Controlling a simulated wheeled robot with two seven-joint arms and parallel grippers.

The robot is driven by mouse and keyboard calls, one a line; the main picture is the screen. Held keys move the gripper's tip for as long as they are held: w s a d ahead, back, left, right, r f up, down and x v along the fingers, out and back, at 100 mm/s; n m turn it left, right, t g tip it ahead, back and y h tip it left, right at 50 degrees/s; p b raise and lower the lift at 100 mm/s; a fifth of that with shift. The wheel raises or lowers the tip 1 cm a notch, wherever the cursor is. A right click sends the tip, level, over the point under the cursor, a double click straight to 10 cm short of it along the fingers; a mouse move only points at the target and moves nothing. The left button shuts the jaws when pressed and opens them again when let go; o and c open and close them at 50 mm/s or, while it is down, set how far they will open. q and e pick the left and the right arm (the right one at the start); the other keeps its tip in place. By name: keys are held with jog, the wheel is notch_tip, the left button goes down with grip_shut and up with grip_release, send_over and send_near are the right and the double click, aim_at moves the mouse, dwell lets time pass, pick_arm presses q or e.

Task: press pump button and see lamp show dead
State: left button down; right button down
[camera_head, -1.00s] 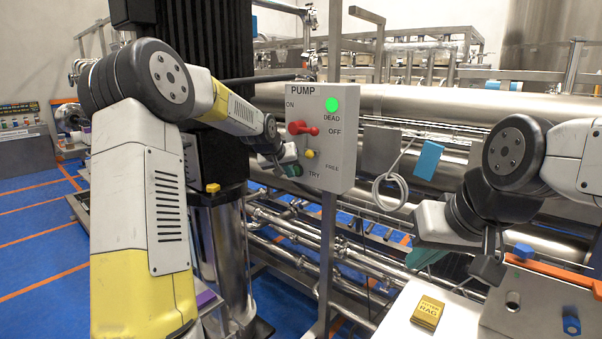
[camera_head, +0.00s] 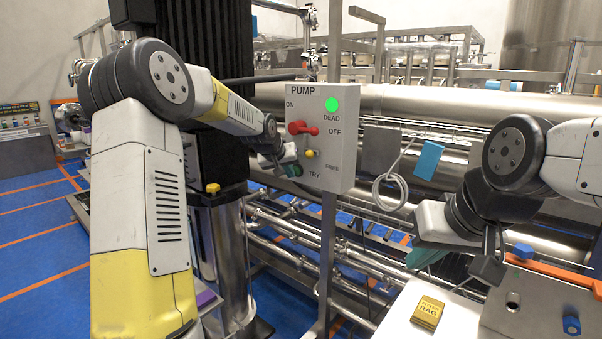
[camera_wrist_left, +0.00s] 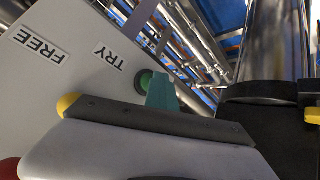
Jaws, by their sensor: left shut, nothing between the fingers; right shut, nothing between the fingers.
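The grey pump panel (camera_head: 342,165) stands on a post at centre, labelled ON, OFF, DEAD, FREE and TRY. Its round lamp (camera_head: 332,104) above the DEAD label shows bright green. A red switch handle (camera_head: 302,128) sits below ON. A yellow knob (camera_head: 309,153) sits lower and also shows in the left wrist view (camera_wrist_left: 67,103). A green button (camera_wrist_left: 146,79) beside TRY is in the left wrist view. My left gripper (camera_head: 288,168) is shut, its teal fingertip (camera_wrist_left: 163,93) at the button; contact is unclear. My right gripper (camera_head: 425,258) is shut and empty at right.
A blue tag (camera_head: 428,160) and coiled cable (camera_head: 388,193) hang right of the panel. Pipes (camera_head: 345,260) run below and behind it.

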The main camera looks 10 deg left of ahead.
pick_arm(q)
jog(key=shift+d, duration=0.1)
dwell(0.3)
jog(key=shift+w+d+r, duration=0.15)
jog(key=shift+w+d, duration=0.05)
jog(key=shift+w, duration=0.15)
jog(key=shift+s, duration=0.15)
dwell(0.4)
jog(key=s+a, duration=0.3)
jog(key=s, duration=0.2)
jog(key=shift+a, duration=0.25)
dwell(0.5)
